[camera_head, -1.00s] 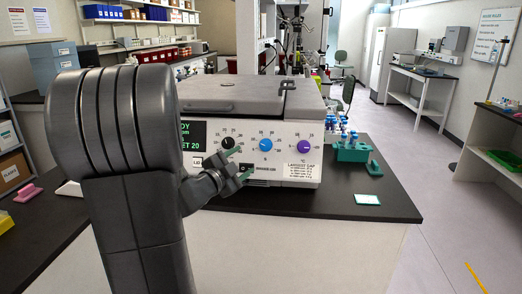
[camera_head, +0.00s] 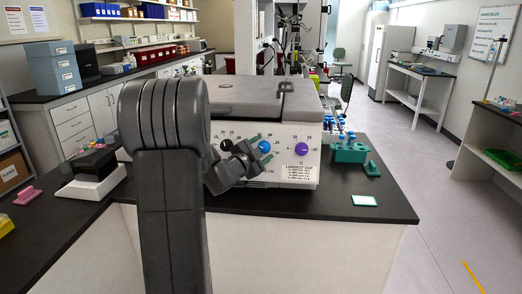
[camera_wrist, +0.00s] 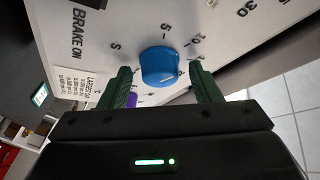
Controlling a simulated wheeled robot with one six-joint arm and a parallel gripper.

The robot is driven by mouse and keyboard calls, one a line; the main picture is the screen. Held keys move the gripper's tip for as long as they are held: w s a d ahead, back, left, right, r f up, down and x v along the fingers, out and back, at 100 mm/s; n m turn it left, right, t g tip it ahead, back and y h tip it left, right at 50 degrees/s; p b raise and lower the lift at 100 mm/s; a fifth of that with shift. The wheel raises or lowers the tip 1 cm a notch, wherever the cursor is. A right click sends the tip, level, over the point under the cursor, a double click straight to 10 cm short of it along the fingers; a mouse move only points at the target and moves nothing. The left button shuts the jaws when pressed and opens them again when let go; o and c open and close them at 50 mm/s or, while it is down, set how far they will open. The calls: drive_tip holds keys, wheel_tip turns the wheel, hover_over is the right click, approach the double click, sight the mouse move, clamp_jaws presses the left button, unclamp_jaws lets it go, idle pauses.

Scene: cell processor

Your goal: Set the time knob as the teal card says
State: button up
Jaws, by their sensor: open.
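The machine's front panel carries a black knob (camera_head: 226,145), a blue knob (camera_head: 264,147) and a purple knob (camera_head: 302,146), each with a printed scale. My gripper (camera_head: 259,151) is open at the blue knob. In the wrist view its two green fingers stand apart on either side of the blue knob (camera_wrist: 160,66), with gaps beside it. Numbers such as 5 and 10 ring this knob. The purple knob (camera_wrist: 131,101) shows partly behind the left finger. A small white card with a teal border (camera_head: 366,200) lies on the bench; its writing is too small to read.
The centrifuge-like machine (camera_head: 262,100) stands on the dark bench (camera_head: 330,212). A green tube rack (camera_head: 350,153) is right of it. A black and white device (camera_head: 93,180) is at the left. My arm hides the panel's left part.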

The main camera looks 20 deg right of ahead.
drive_tip(key=c, duration=1)
drive_tip(key=shift+f+b, duration=0.15)
drive_tip(key=shift+b, duration=0.25)
drive_tip(key=n+b, duration=0.1)
drive_tip(key=n+t+b, duration=0.1)
drive_tip(key=shift+f+t+b, duration=0.25)
drive_tip(key=shift+t+b, duration=0.05)
drive_tip(key=n+t+b, duration=0.1)
drive_tip(key=b, duration=0.1)
drive_tip(key=n+b, duration=0.1)
drive_tip(key=n, duration=0.1)
drive_tip(key=shift+s+f+n+t+b, duration=0.15)
drive_tip(key=shift+n+t+b, duration=0.15)
drive_tip(key=shift+t+b, duration=0.1)
drive_tip(key=n+t+y+b, duration=0.1)
drive_tip(key=n+b, duration=0.3)
drive_tip(key=shift+d+t, duration=0.15)
drive_tip(key=shift+t, duration=0.25)
drive_tip(key=shift+r+n+t+y+b, duration=0.2)
drive_tip(key=shift+n+t+y+b, duration=0.4)
drive_tip(key=shift+n+b, duration=0.65)
drive_tip(key=shift+r+y, duration=0.1)
drive_tip(key=shift+y, duration=0.2)
